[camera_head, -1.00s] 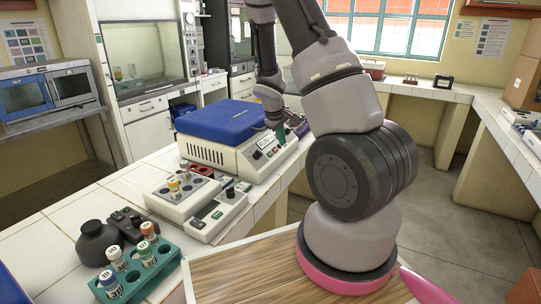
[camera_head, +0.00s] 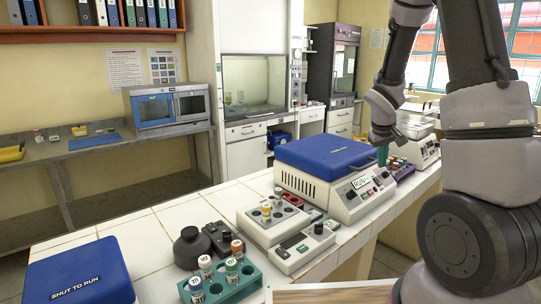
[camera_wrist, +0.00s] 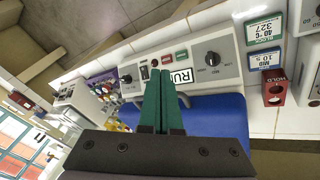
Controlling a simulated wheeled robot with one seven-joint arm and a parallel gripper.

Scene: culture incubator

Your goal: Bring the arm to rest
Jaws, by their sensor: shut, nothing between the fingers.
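My gripper (camera_head: 383,156) is in the head view, just right of the blue-lidded incubator (camera_head: 325,153) and above the bench edge near its control panel. Its green fingers are together and empty; the wrist view shows them closed (camera_wrist: 162,95), pointing toward the panel with the RUN label (camera_wrist: 181,78). I cannot tell whether the fingertips touch the panel. The incubator's blue lid looks shut. My arm rises from the right side of the head view and bends down to the gripper.
A heat block (camera_head: 272,218) with a tube stands in front of the incubator. A purple rack (camera_head: 402,170) stands beyond the gripper.

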